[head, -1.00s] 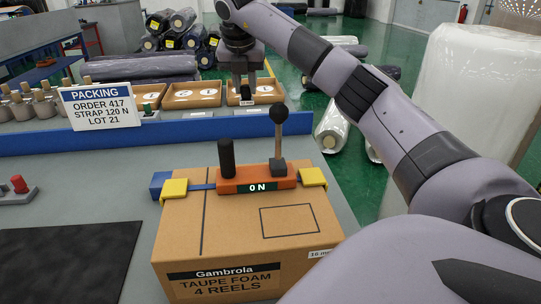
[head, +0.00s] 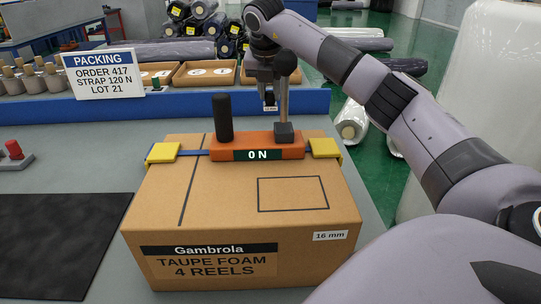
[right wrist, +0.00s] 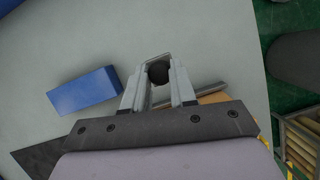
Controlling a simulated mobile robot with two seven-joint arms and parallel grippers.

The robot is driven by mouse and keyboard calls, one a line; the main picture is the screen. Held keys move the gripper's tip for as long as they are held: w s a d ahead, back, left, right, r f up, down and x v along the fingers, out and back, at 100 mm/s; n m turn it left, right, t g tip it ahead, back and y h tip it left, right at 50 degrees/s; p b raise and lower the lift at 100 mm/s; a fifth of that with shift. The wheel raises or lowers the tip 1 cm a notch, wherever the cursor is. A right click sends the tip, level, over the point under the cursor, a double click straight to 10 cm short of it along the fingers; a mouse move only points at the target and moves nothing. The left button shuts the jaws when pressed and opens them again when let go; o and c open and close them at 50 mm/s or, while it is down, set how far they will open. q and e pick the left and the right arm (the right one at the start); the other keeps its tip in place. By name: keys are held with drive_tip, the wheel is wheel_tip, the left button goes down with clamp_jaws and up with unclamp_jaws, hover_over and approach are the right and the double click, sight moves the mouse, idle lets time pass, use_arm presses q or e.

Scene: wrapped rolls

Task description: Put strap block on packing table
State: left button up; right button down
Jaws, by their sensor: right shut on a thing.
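In the right wrist view the held thing (right wrist: 158,73) shows as a dark rounded shape between the fingertips, above grey table surface. The grey packing table (head: 85,157) lies below. A blue block (right wrist: 85,90) lies on it in the wrist view. My left gripper is not in view.
A taupe-foam carton (head: 235,225) with an orange strapping tool (head: 222,147) stands in front. Behind are a blue rail (head: 190,108), cardboard trays (head: 205,74) and a packing sign (head: 103,73). A dark mat (head: 55,240) lies left.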

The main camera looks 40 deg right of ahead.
wheel_tip(320, 180, down, 16)
drive_tip(key=shift+f, duration=0.25)
drive_tip(key=shift+f, duration=0.1)
drive_tip(key=c, duration=0.9)
unclamp_jaws()
drive_tip(key=shift+r, duration=0.25)
drive_tip(key=v, duration=0.7)
